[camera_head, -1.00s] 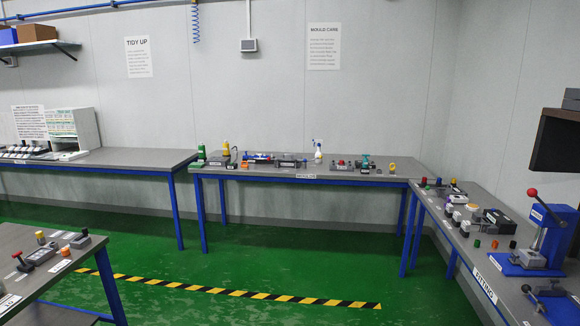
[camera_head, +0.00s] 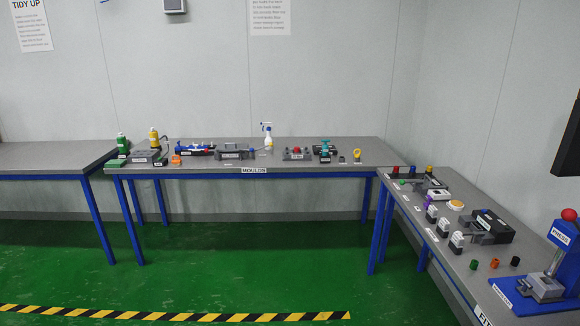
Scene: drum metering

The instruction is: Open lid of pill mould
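Several mould-like devices stand on the table labelled MOULDS (camera_head: 370,148). They include a grey block with a handle on top (camera_head: 233,152), a grey block with a red knob (camera_head: 297,154), and a teal-handled device (camera_head: 325,151) beside a dark block. A low blue, white and black device (camera_head: 195,149) and a grey block (camera_head: 143,157) stand further left. Their small labels are too small to read, so I cannot tell which is the pill mould or whether its lid is open. Neither of my grippers is in view.
On that table are a white spray bottle (camera_head: 267,140), a green bottle (camera_head: 122,144), a yellow bottle (camera_head: 154,139) and a yellow ring (camera_head: 357,155). A right-hand table (camera_head: 415,236) holds a blue press (camera_head: 562,250). Green floor ahead is clear, with a striped line (camera_head: 180,316).

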